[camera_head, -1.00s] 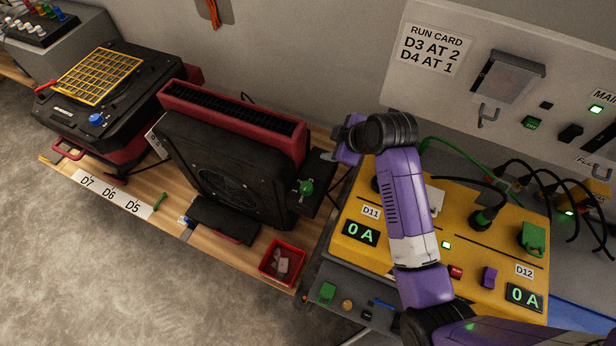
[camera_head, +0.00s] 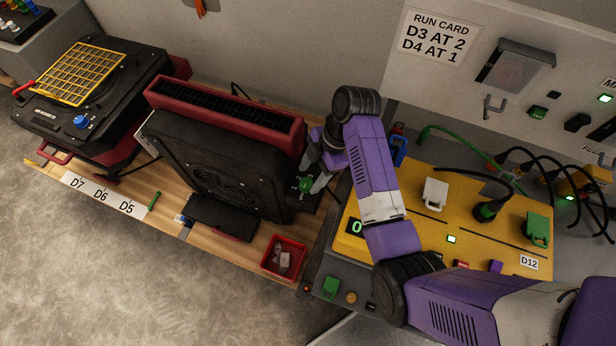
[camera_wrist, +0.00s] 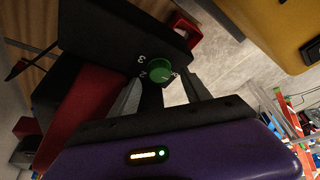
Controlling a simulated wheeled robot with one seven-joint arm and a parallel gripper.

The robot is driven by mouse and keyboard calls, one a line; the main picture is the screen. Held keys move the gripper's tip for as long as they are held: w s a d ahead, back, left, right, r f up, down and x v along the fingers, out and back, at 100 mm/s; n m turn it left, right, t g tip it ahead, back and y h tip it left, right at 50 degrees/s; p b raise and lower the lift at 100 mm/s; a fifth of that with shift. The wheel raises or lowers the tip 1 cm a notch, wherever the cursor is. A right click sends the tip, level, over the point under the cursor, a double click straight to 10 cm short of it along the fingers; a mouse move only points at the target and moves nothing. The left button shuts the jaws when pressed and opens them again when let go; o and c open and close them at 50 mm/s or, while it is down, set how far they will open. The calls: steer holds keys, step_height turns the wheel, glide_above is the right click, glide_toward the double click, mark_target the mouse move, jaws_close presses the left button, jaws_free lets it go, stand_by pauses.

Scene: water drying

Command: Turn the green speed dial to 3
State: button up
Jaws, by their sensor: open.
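The green speed dial (camera_head: 306,186) is on the black panel at the right side of the black and red fan unit (camera_head: 222,165). In the wrist view the green dial (camera_wrist: 160,70) has white numbers 3 and 2 to its left. A small mark shows at its right edge, but I cannot read the setting surely. My gripper (camera_head: 317,180) is open at the dial. In the wrist view my gripper's fingers (camera_wrist: 160,82) are apart, one on each side of the dial's near side. I cannot tell whether they touch it.
A red bin (camera_head: 284,258) with small pieces stands in front of the fan unit. A yellow panel box (camera_head: 415,225) with plugs and cables is to the right. Another black unit with a yellow grille (camera_head: 80,73) is at the left. A run card (camera_head: 432,37) hangs behind.

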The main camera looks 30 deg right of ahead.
mark_target(306, 184)
steer(key=shift+x, duration=1.2)
jaws_close()
